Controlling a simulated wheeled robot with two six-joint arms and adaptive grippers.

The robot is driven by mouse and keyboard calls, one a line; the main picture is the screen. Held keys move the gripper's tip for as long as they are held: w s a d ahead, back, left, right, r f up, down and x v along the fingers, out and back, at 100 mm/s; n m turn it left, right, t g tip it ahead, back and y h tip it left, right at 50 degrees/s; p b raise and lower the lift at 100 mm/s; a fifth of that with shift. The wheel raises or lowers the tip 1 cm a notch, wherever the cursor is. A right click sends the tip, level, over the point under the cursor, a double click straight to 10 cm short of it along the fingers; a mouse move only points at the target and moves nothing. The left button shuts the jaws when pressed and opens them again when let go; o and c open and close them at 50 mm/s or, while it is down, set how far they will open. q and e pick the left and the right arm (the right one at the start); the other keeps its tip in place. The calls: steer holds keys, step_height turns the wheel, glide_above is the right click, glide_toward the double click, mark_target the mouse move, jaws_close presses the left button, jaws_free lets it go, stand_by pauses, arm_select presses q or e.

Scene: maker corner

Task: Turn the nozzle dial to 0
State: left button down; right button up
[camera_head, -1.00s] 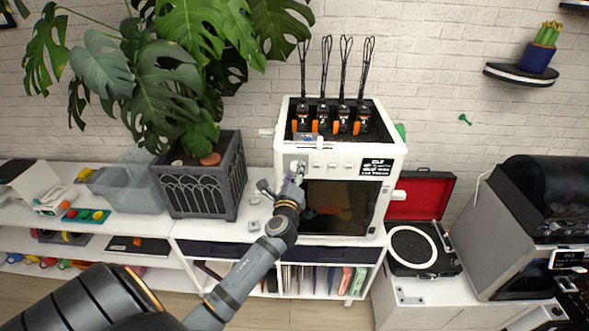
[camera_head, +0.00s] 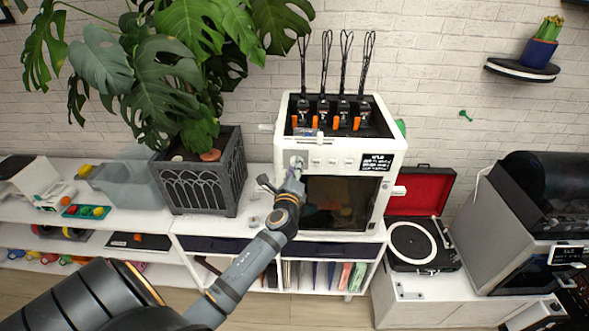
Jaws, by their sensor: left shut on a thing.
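A white 3D printer (camera_head: 385,146) stands on the white shelf unit, with a dark front window and a row of dials along its upper front panel. The leftmost dial (camera_head: 296,162) is at the panel's left end, just above my left gripper (camera_head: 295,174). My left gripper is at that dial, shut on it; the fingers hide part of it. The dial's markings are too small to read. A small display (camera_head: 377,162) with unreadable text sits at the panel's right. My right gripper is not in view.
A large plant in a dark grey planter (camera_head: 204,184) stands left of the printer. A record player (camera_head: 416,243) with an open red lid is to the right, beside a grey machine (camera_head: 490,240). A clear bin (camera_head: 132,184) stands further left.

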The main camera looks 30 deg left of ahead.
arm_select(q)
steer(key=n+b, duration=0.7)
steer(key=n+y+b, duration=0.1)
steer(key=n+b, duration=0.6)
steer(key=b, duration=0.1)
steer(key=shift+f+y, duration=0.2)
steer(key=shift+y, duration=0.1)
steer(key=shift+r+n, duration=0.1)
steer(key=shift+n, duration=0.2)
steer(key=c, duration=1)
jaws_free()
steer(key=shift+w+d, duration=0.1)
steer(key=v, duration=0.7)
steer(key=shift+s, duration=0.25)
